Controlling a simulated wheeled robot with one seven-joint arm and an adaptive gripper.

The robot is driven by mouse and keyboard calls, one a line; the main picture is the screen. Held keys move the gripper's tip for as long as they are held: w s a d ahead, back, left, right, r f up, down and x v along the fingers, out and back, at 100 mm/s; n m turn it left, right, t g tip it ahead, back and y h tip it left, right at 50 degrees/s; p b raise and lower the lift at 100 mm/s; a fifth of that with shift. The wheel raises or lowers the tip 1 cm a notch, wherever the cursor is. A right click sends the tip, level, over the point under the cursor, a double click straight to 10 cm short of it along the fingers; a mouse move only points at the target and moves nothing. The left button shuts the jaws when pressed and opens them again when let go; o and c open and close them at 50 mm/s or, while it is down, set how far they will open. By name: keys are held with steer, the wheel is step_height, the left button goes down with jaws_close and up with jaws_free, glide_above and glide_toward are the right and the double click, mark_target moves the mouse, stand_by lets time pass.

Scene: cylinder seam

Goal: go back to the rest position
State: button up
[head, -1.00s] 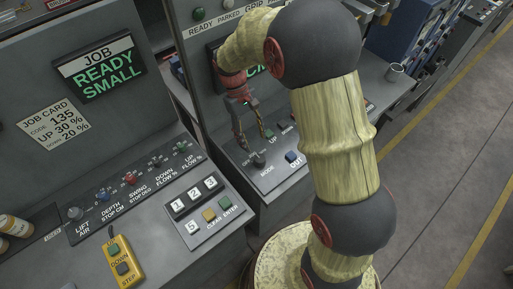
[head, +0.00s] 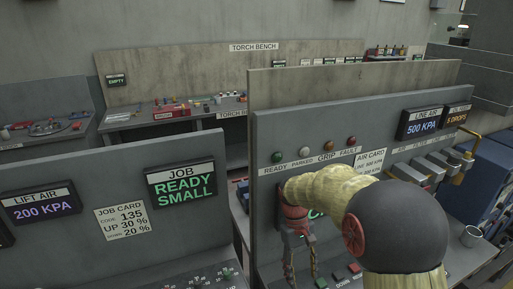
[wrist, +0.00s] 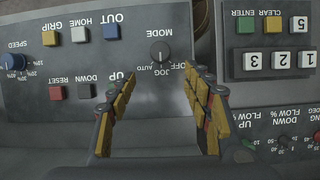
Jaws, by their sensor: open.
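My gripper (head: 302,272) hangs down at the end of my arm in the head view, in front of the grey panel (head: 262,235) with the lamps. Its two fingers are apart with nothing between them. In the wrist view my gripper (wrist: 165,82) shows its yellow and dark fingers spread over the upside-down control panel. The MODE knob (wrist: 160,54) shows beyond and between the fingertips. No contact with the panel can be seen. Part of the row near the UP label is hidden by a finger.
Blue OUT (wrist: 110,31), white HOME (wrist: 79,34) and red RESET (wrist: 56,93) buttons lie left of the fingers; a keypad (wrist: 275,60) lies right. The job display (head: 181,182) reads READY SMALL.

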steer(key=s+d+r+m+t+b, duration=0.1)
steer(key=s+r+t, duration=0.3)
steer(key=s+r, duration=0.3)
steer(key=s+r+m+t+y+b, duration=0.1)
steer(key=s+r+t, duration=0.4)
steer(key=s, duration=0.8)
step_height(320, 180, up, 3)
steer(key=shift+d+r+m+t+b, duration=0.1)
steer(key=shift+d+m+t+b, duration=0.25)
steer(key=shift+m, duration=0.35)
steer(key=shift+w, duration=0.1)
